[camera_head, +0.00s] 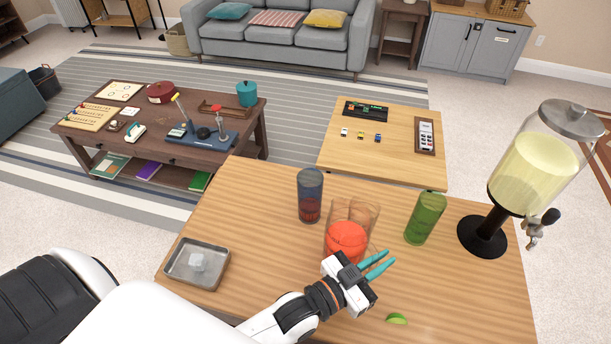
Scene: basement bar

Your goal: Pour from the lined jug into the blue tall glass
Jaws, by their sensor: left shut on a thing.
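The lined jug (361,213) is clear and holds bright red liquid. It stands at the middle of the wooden counter, roughly upright; I cannot tell whether its base touches the counter. My left gripper (388,260), with teal fingers, is at the jug's near right side and shut on it. The exact grip point is hidden by the gripper. The blue tall glass (311,187) stands upright just left of and behind the jug, apart from my gripper. Its lower part looks dark red. My right gripper is not in view.
A green glass (425,217) stands right of the jug. A drink dispenser (484,236) with pale yellow liquid is at the right. A metal tray (183,279) with ice is at the left, and a lime wedge (397,319) lies near the front. The counter (258,230) is clear left of the glass.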

